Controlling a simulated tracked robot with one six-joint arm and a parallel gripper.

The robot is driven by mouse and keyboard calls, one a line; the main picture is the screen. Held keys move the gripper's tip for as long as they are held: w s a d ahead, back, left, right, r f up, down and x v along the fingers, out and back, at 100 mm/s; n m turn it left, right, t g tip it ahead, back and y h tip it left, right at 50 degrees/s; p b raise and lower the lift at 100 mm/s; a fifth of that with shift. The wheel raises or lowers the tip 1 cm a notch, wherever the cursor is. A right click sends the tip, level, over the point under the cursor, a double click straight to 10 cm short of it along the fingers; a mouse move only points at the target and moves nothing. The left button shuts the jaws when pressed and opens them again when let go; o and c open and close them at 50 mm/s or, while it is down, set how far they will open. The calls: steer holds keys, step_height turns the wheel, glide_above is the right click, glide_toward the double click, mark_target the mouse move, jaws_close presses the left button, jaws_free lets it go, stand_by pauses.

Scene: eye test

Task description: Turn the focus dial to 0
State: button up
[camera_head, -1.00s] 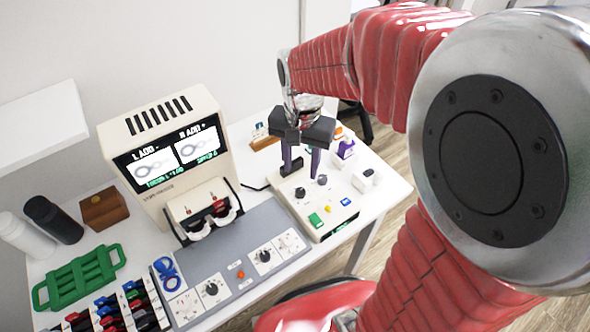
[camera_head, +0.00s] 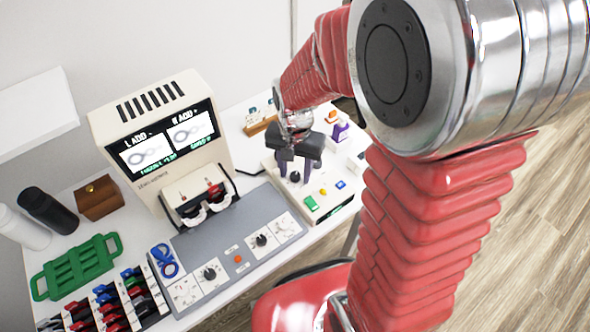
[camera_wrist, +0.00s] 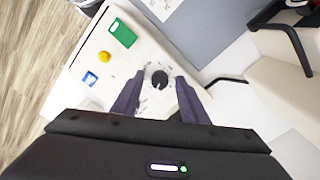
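A cream control box (camera_head: 330,213) stands on the table's right part, with a round black dial (camera_head: 295,177) on its top. In the wrist view the dial (camera_wrist: 159,79) shows between my fingers, with faint marks around it. I cannot read its label or setting, so I cannot tell whether it is the focus dial. My gripper (camera_head: 294,179) is open above the box, one dark purple finger on each side of the dial. Both fingers look apart from it. A second black dial seen earlier on this box is hidden behind my gripper.
A grey panel (camera_head: 215,247) with two more black dials lies left, below a cream machine (camera_head: 150,188) with screens. Small coloured items stand behind the box.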

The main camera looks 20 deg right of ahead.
jaws_close()
steer(key=shift+n, duration=0.4)
steer(key=n, duration=0.5)
steer(key=shift+n, duration=0.4)
steer(key=n, duration=0.6)
steer(key=shift+n, duration=0.3)
stand_by(0.3)
jaws_free()
